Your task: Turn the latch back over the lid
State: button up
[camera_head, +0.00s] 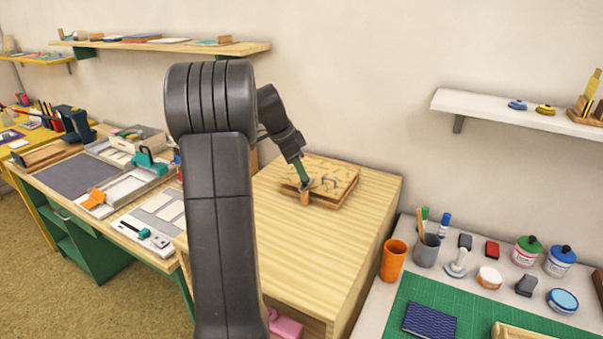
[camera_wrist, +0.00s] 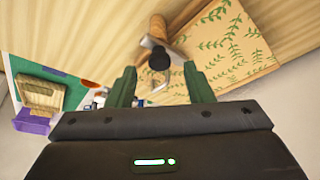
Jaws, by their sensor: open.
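A flat wooden box with a leaf-patterned lid (camera_head: 338,172) sits on the pale wooden cabinet; the lid (camera_wrist: 232,45) also shows at the upper right in the wrist view. A latch with a dark round knob (camera_wrist: 159,59) and a grey metal part is at the lid's edge, beside a short wooden post (camera_wrist: 158,27). The post (camera_head: 304,198) shows below my gripper in the head view. My gripper (camera_head: 303,184) is over the box's near left corner. In the wrist view, its green fingers (camera_wrist: 160,82) are apart, with the knob between and beyond them. Contact cannot be told.
The cabinet top (camera_head: 365,215) is clear in front of and right of the box. A bench with frames and tools (camera_head: 75,175) stands left. A lower table at right holds an orange cup (camera_head: 393,260), jars and a green mat (camera_head: 480,318). A white shelf (camera_head: 500,108) hangs above it.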

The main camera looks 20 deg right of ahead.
jog(key=v, duration=1.1)
jog(key=shift+r, duration=0.35)
jog(key=shift+a, duration=0.1)
jog(key=x, duration=1.4)
jog(key=shift+a, duration=0.1)
